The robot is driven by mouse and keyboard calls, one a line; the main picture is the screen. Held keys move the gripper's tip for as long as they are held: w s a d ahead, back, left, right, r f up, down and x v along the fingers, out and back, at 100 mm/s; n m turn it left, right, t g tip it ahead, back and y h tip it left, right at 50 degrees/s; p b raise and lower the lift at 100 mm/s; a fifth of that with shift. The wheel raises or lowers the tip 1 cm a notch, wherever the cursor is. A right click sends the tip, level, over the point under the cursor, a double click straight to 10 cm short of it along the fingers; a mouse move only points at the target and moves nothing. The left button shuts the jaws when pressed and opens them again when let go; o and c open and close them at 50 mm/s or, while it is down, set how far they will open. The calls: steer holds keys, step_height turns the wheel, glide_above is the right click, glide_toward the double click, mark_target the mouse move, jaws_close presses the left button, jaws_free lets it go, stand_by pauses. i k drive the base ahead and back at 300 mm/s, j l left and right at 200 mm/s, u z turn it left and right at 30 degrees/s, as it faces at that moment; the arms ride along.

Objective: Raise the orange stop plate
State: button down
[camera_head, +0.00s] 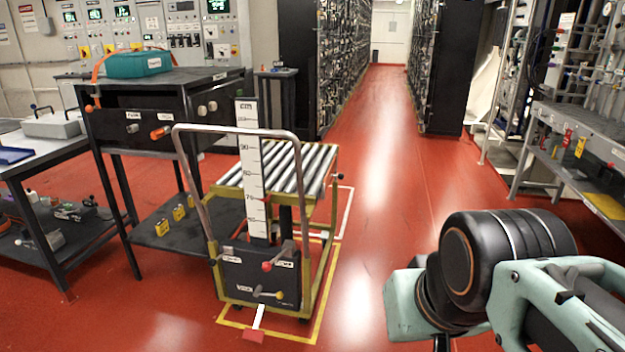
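A roller-top lift cart (328,188) with a curved grey push handle (178,150) stands left of centre. Its top carries a row of metal rollers, and a white height scale (251,165) rises at its near side. I cannot make out an orange stop plate on it. The cart's dark front panel (240,279) has a red-knobbed lever (272,264) and a lower lever (267,294). A red-ended pedal (254,335) sticks out below. My arm fills the lower right, apart from the cart; my gripper's fingers are not visible.
A black bench (180,77) with orange-handled drawers stands left of the cart, with a teal case (138,64) on top. A grey shelf bench (590,128) is at right. Yellow floor lines (320,320) surround the cart.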

mark_target(329, 174)
steer(key=i+l+u, duration=0.15)
steer(key=u, duration=0.3)
steer(key=i+l+u, duration=0.3)
steer(key=u, duration=0.15)
steer(key=i+l+u, duration=0.1)
steer(key=l, duration=0.25)
steer(key=i+l+u, duration=0.15)
steer(key=i+l, duration=0.15)
steer(key=l, duration=0.25)
steer(key=i+l, duration=0.2)
steer(key=l, duration=0.15)
steer(key=i+l, duration=0.15)
steer(key=l, duration=0.25)
steer(key=i+l+u, duration=0.1)
steer(key=l, duration=0.25)
steer(key=i+l, duration=0.25)
steer(key=l, duration=0.15)
steer(key=l+u, duration=0.2)
steer(key=l, duration=0.15)
steer(key=k+z, duration=0.1)
steer(key=z, duration=0.2)
